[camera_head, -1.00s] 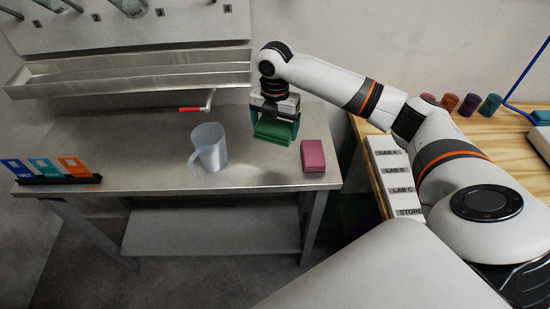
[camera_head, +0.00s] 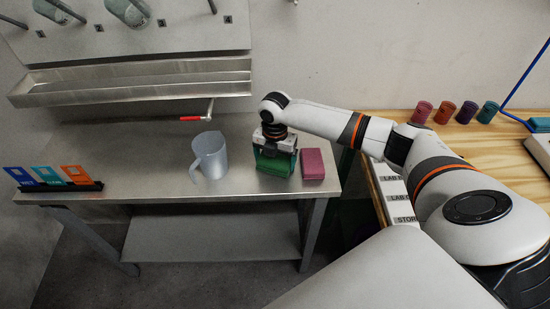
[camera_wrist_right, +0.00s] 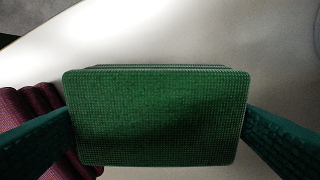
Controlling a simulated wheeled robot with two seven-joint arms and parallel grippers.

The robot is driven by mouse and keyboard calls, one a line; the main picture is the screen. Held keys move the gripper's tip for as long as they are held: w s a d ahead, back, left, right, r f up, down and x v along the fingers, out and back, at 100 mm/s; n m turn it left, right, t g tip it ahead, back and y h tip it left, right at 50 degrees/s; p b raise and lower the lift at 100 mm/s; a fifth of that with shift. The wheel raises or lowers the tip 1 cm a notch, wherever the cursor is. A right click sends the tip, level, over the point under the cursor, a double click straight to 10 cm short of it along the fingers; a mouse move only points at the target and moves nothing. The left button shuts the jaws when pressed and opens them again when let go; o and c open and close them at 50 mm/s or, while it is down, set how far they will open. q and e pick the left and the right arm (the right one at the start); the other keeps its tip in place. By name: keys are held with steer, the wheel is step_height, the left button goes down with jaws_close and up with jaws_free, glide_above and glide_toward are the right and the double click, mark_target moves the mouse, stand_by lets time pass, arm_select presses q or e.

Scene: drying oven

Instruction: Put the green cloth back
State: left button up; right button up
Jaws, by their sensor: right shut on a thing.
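The green cloth (camera_head: 275,165) is a folded block between the fingers of my right gripper (camera_head: 274,168), over the right part of the steel table. The gripper is shut on it. In the right wrist view the cloth (camera_wrist_right: 156,115) fills the middle, with a dark green finger at its left and right. The pink folded cloth (camera_head: 313,164) lies close to the right of the green one; its edge shows at the left of the wrist view (camera_wrist_right: 30,120). I cannot tell whether the green cloth touches the table. My left gripper is not in view.
A clear jug (camera_head: 210,156) stands left of the green cloth on the steel table (camera_head: 135,160). A rack of coloured packets (camera_head: 60,184) stands at the left end. A metal trough (camera_head: 130,83) and a red-handled tap (camera_head: 192,118) are behind. A wooden table (camera_head: 500,145) is right.

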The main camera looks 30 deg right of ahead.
steer(key=shift+f, duration=0.15)
steer(key=o, duration=0.7)
step_height(320, 180, up, 12)
steer(key=shift+r+b, duration=0.2)
steer(key=shift+b, duration=0.35)
